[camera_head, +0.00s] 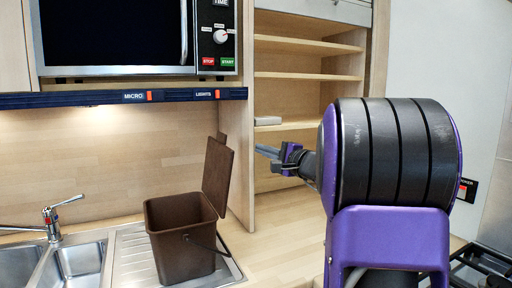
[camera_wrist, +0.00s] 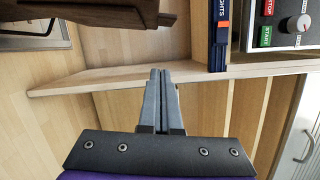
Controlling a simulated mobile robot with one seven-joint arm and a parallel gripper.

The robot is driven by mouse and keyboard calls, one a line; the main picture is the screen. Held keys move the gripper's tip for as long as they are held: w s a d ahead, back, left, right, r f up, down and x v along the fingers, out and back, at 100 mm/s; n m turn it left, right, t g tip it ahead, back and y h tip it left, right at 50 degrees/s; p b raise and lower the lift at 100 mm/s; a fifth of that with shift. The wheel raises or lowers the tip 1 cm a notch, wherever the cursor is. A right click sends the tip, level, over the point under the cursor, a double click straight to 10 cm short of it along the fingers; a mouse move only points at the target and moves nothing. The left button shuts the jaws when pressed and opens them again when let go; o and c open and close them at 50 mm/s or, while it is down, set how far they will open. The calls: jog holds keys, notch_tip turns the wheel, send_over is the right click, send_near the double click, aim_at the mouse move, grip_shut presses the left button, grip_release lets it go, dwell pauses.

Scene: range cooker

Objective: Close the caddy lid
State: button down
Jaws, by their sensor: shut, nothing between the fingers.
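The brown caddy (camera_head: 181,241) stands on the ribbed steel drainer beside the sink. Its lid (camera_head: 217,175) is open and stands nearly upright on the right side, leaning slightly to the right. A thin handle hangs at the caddy's front right. My gripper (camera_head: 258,149) is to the right of the lid and a little higher than its middle, apart from it, pointing left. In the wrist view my gripper (camera_wrist: 163,72) has its fingers together with nothing between them. Part of the brown caddy (camera_wrist: 70,15) shows at the top left of the wrist view.
A microwave (camera_head: 125,35) and a dark label rail (camera_head: 70,98) hang above the counter. Open shelves (camera_head: 310,75) stand behind my gripper, with an upright panel edge (camera_head: 240,170) close to the lid. The sink (camera_head: 80,262) is left of the caddy. Wooden counter (camera_head: 285,230) is clear to the right.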

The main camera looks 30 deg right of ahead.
jog(key=w+a+r+p, duration=0.1)
jog(key=w+a+p, duration=0.1)
jog(key=w+a, duration=0.4)
jog(key=shift+d+x, duration=0.3)
jog(key=shift+x, duration=0.9)
jog(key=shift+w+a, duration=0.1)
jog(key=shift+a, duration=0.05)
